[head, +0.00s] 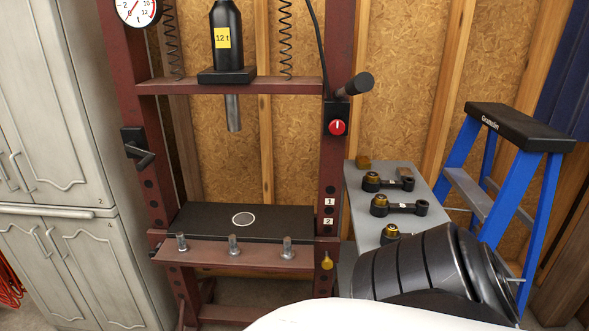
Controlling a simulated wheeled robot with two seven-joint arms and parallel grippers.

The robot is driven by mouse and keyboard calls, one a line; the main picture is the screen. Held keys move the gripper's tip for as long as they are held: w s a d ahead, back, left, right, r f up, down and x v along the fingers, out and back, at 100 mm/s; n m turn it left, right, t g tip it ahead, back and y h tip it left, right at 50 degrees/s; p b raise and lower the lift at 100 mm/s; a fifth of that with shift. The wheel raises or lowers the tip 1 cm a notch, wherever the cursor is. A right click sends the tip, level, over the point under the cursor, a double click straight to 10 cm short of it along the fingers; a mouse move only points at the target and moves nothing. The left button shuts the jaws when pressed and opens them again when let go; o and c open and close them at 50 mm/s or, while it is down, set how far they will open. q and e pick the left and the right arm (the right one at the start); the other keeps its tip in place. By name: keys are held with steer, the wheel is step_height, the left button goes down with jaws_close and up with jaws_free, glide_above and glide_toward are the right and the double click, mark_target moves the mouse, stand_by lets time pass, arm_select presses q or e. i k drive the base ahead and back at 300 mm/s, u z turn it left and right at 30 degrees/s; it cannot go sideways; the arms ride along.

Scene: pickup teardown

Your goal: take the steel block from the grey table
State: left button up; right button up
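The grey table (412,183) stands to the right of the red press. I cannot make out a steel-coloured block; part of the table is hidden behind my arm. Neither gripper is in view.
The red press frame (328,150) holds a black bottle jack (227,40) above a black plate (200,222). Several bolts stand on its front ledge. A blue stepladder (548,200) stands close right of the table. Grey cabinets (50,130) are at left.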

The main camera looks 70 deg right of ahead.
mark_target(401, 172)
steer(key=u, duration=0.4)
steer(key=k, duration=2.45)
steer(key=z, duration=1.75)
